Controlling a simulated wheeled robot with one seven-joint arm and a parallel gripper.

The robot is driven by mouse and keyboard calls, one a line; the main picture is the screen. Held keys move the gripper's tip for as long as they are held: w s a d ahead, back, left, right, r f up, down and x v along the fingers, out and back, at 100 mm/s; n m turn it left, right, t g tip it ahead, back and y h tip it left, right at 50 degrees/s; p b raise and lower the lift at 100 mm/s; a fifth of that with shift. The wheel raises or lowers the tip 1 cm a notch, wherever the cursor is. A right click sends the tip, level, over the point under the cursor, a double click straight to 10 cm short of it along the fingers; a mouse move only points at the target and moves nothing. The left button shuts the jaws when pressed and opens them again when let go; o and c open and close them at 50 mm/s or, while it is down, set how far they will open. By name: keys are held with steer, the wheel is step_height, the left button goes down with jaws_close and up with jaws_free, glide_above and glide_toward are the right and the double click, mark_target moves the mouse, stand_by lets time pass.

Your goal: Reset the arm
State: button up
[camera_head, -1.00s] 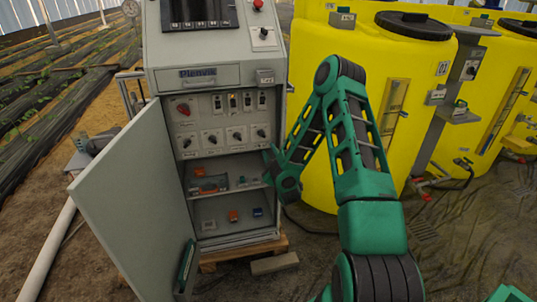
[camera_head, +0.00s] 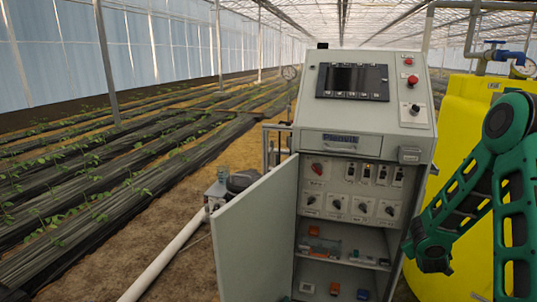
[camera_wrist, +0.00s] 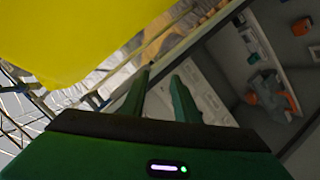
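In the wrist view my gripper (camera_wrist: 162,75) shows two green fingers with a clear gap between them and nothing held. In the head view my green arm (camera_head: 480,195) is bent at the right. Its wrist end (camera_head: 430,250) hangs by the right edge of the open control cabinet (camera_head: 362,145); the fingers are hard to make out there. The cabinet's door (camera_head: 255,235) is swung open to the left. Inside, an upper shelf holds small orange and grey parts (camera_head: 322,246). They also show at the right of the wrist view (camera_wrist: 270,92).
A yellow tank (camera_head: 455,130) stands right of the cabinet, close behind my arm; it fills the upper left of the wrist view (camera_wrist: 70,35). A white pipe (camera_head: 165,265) runs along the ground at left. Planted rows (camera_head: 110,165) lie beyond.

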steer(key=s+d+r+m+g, duration=0.1)
steer(key=s+r+m+g, duration=0.3)
steer(key=s, duration=0.6)
steer(key=s+r+m+g, duration=0.2)
steer(key=s+r+g, duration=0.25)
steer(key=s, duration=0.55)
steer(key=s+a+r+m+g+y, duration=0.2)
steer(key=s+a, duration=0.4)
steer(key=s, duration=0.6)
steer(key=s+a+r+m+g+y, duration=0.2)
steer(key=s+a, duration=0.5)
steer(key=s, duration=0.6)
steer(key=shift+a+r+y, duration=0.25)
steer(key=shift+r+y, duration=0.65)
steer(key=shift+y, duration=0.3)
steer(key=shift+w+f+g, duration=0.25)
steer(key=shift+w, duration=0.3)
